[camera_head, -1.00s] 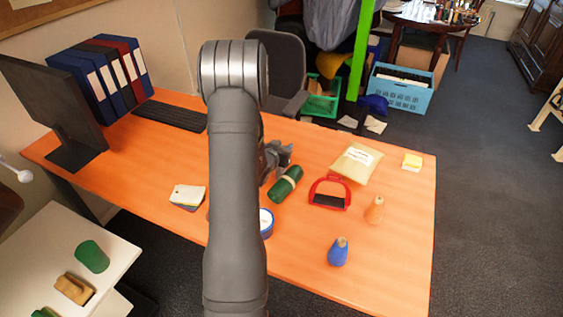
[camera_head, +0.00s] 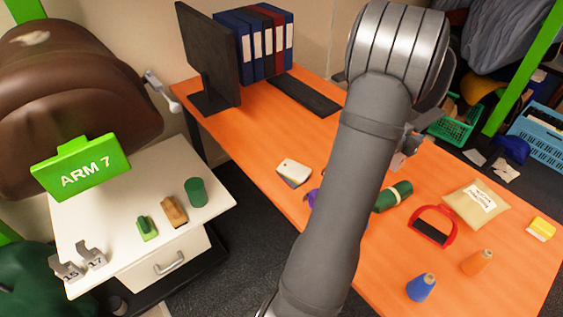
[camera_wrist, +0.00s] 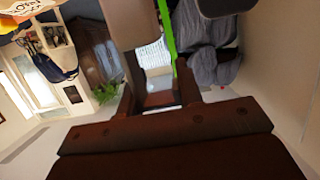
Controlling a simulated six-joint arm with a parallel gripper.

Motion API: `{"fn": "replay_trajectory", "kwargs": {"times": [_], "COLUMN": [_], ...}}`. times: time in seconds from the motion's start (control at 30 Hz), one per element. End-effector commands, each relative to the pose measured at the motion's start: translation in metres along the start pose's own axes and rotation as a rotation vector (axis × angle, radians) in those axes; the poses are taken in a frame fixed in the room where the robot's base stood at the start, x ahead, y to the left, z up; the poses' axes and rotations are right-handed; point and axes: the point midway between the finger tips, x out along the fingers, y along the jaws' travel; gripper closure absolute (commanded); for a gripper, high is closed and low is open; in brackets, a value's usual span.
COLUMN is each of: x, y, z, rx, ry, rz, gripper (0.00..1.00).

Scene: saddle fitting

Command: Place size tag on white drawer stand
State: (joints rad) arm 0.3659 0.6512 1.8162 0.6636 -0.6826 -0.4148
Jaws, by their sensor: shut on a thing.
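The white drawer stand (camera_head: 120,215) is at the left in the head view, with a grey handle on its drawer front. Two grey size tags, marked 15 (camera_head: 68,270) and 17 (camera_head: 94,257), stand upright at its front left corner. My gripper (camera_head: 408,146) is over the orange table, partly hidden behind my arm, well to the right of the stand. It is shut on a small grey size tag, whose number I cannot read. In the wrist view, my gripper (camera_wrist: 162,104) shows dark brown, with a thin pale edge between the fingers.
On the stand are a green cylinder (camera_head: 196,192), a wooden block (camera_head: 174,211) and a green-handled brush (camera_head: 146,228). A green "ARM 7" sign (camera_head: 82,170) and brown saddle (camera_head: 75,95) are behind. The table (camera_head: 270,150) holds a monitor (camera_head: 208,60) and tools. A floor gap separates table and stand.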

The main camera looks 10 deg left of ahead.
Motion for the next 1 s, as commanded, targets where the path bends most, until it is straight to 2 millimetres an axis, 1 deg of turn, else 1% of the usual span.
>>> {"fn": "replay_trajectory", "kwargs": {"times": [0.07,0.17,0.27,0.37,0.4,0.47,0.5,0.57,0.6,0.87,1.0], "x": [-0.001,-0.008,-0.024,-0.048,-0.059,-0.077,-0.089,-0.108,-0.12,-0.202,-0.246], "y": [-0.002,-0.015,-0.041,-0.075,-0.09,-0.111,-0.125,-0.145,-0.158,-0.237,-0.28], "z": [0.0,0.003,0.009,0.019,0.023,0.03,0.035,0.042,0.047,0.083,0.106], "rx": [-0.001,-0.007,-0.021,-0.042,-0.051,-0.063,-0.072,-0.086,-0.096,-0.156,-0.192], "ry": [0.0,0.001,0.0,-0.001,-0.001,-0.001,-0.001,0.0,0.0,0.001,0.002], "rz": [-0.004,-0.024,-0.068,-0.132,-0.16,-0.202,-0.231,-0.274,-0.303,-0.498,-0.609], "gripper": [1.0,1.0,1.0,1.0,1.0,1.0,1.0,1.0,1.0,1.0,1.0]}}
